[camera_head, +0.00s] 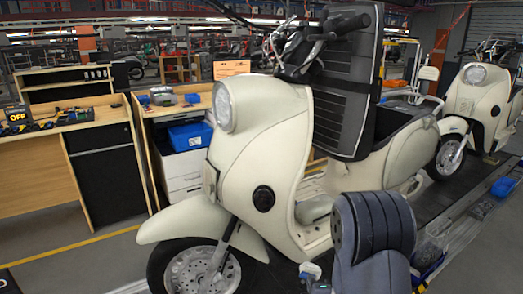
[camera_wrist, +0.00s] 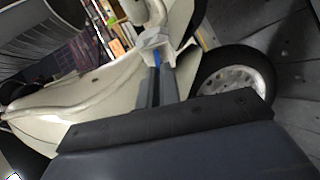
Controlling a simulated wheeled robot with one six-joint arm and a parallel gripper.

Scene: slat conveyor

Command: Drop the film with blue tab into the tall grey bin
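In the wrist view, the two dark fingers of my gripper (camera_wrist: 159,80) are close together. A small blue tab (camera_wrist: 157,58) shows between their tips, with pale film (camera_wrist: 155,40) around it, so my gripper appears shut on the film. In the head view, a small white and blue piece (camera_head: 311,270) shows low beside my arm, in front of the cream scooter (camera_head: 270,120). The film's edges are hard to make out against the pale scooter. I cannot make out a tall grey bin in either view.
The cream scooter fills the middle, its front wheel (camera_head: 195,270) low at left. A second scooter (camera_head: 475,95) stands behind at right on the dark conveyor. A workbench (camera_head: 75,120) and a white drawer unit (camera_head: 183,168) stand at left.

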